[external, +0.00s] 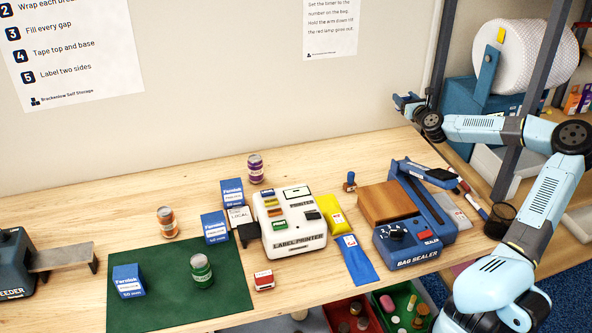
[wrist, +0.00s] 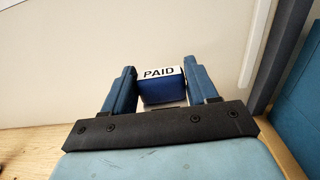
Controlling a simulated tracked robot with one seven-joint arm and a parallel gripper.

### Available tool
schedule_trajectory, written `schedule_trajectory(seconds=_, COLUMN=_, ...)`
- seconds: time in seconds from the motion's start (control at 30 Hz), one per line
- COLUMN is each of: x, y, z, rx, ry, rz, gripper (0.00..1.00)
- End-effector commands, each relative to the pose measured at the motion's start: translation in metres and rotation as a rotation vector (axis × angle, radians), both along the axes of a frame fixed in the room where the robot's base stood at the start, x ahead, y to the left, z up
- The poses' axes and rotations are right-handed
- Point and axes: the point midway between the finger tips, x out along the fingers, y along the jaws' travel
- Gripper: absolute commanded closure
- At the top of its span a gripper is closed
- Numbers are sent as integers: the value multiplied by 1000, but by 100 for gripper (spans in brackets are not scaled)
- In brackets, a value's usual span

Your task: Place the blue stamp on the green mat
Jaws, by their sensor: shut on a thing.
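My gripper (external: 403,101) is raised at the upper right in the external view, against the wall and well above the bench. In the wrist view my gripper (wrist: 159,72) is shut on the blue stamp (wrist: 162,92), a small blue block with a white "PAID" label, held between both fingers. The stamp is too small to make out clearly in the external view. The green mat (external: 180,305) lies at the front left of the bench, far from my gripper.
The label printer (external: 295,222) and bag sealer (external: 415,225) stand between my gripper and the mat. A red stamp (external: 264,281) is right of the mat. The mat's middle front is bare.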

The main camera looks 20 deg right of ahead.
Motion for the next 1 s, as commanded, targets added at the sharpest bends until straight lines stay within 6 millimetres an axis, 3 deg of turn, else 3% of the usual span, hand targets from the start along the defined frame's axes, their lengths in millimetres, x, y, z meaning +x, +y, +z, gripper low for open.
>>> schedule_trajectory(seconds=0.27, x=5, y=82, z=3, rx=4, ry=-3, rz=85, gripper=73)
schedule_trajectory(seconds=0.53, x=-2, y=198, z=6, rx=11, ry=-6, rz=206, gripper=73)
schedule_trajectory(seconds=0.77, x=-24, y=297, z=7, rx=16, ry=-6, rz=314, gripper=73)
schedule_trajectory(seconds=1.0, x=-60, y=396, z=8, rx=21, ry=-5, rz=427, gripper=73)
